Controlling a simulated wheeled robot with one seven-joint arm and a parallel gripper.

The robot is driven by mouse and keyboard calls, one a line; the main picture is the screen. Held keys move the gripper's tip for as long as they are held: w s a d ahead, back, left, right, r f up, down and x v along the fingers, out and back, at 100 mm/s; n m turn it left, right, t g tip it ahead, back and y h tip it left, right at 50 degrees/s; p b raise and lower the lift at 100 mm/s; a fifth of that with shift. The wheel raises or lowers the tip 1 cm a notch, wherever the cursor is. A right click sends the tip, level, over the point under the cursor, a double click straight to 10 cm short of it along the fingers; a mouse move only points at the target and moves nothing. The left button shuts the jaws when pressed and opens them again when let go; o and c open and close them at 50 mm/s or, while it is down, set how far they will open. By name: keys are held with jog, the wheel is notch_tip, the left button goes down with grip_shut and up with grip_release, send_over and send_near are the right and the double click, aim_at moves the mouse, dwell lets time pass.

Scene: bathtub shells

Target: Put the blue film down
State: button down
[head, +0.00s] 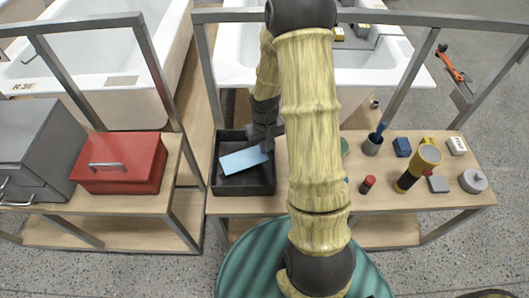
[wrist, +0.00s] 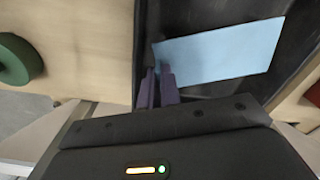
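The blue film (head: 243,160) is a flat light-blue rectangle over the black tray (head: 247,188). In the wrist view the film (wrist: 220,55) reaches to the right from my fingertips, with the tray's dark inside (wrist: 290,30) behind it. My gripper (head: 266,148) is at the film's right end in the head view. In the wrist view my gripper (wrist: 159,72) has its two fingers close together at the film's near-left edge, shut on it. Whether the film touches the tray floor cannot be told.
A red toolbox (head: 120,163) stands on the left bench. Right of my arm are a dark cup (head: 372,145), a blue block (head: 402,147), a yellow-black flashlight (head: 417,168) and a grey round weight (head: 473,181). A green ring (wrist: 17,60) lies left of the tray. Metal frame bars rise behind.

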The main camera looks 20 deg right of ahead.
jog(key=shift+f, duration=1.9)
jog(key=shift+f+b, duration=0.1)
jog(key=shift+b, duration=0.2)
jog(key=c, duration=1.9)
grip_release()
notch_tip(320, 180, up, 12)
jog(key=shift+r+p, duration=0.15)
jog(key=shift+p, duration=0.55)
